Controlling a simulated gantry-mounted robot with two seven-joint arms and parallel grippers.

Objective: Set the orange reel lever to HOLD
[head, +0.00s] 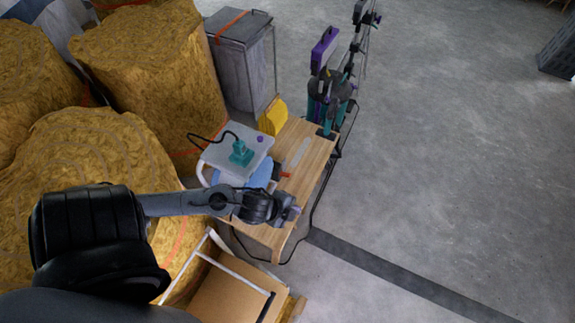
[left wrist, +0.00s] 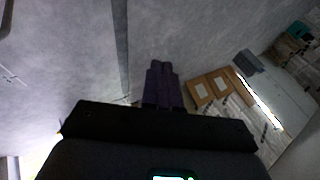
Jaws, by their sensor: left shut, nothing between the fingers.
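A small orange-red piece (head: 285,175) shows at the table's left edge, beside a dark part; it is too small to tell whether it is the reel lever or how it is set. My left gripper (head: 291,213) is over the near part of the wooden table, a little nearer than the orange-red piece and apart from it. In the left wrist view its two purple fingers (left wrist: 163,80) are together with nothing between them. That view shows floor beyond the fingers and no lever. My right gripper is not in view.
The wooden table (head: 312,156) has a white board (head: 218,158) with a teal device (head: 241,153) at its left. A yellow object (head: 273,115) stands at the far end, near a purple-and-teal stand (head: 327,90). Insulation rolls (head: 150,65) fill the left.

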